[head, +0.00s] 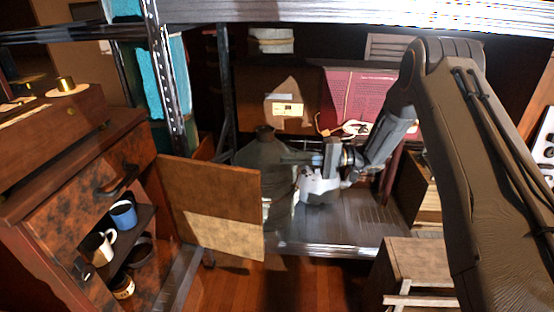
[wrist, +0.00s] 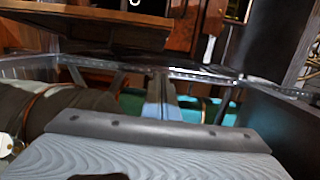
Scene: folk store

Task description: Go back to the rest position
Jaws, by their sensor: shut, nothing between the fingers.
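My gripper (wrist: 162,96) shows in the wrist view with its two narrow fingers together and nothing held between them. In the head view my arm comes in from the right, bends down at the elbow and ends over the lower metal shelf (head: 340,235). The gripper end there is beside a large dark rounded jug (head: 264,160), with dim light, so I cannot tell whether they touch. My fingers point roughly left, towards an open wooden door panel (head: 212,195).
At left a wooden cabinet (head: 60,185) holds a blue mug (head: 123,214) and a white mug (head: 99,247). A metal upright (head: 162,75) and an upper shelf (head: 350,12) frame the space. A cardboard box (head: 284,108) and a red panel (head: 355,100) stand behind. Wooden crates (head: 412,265) stand lower right.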

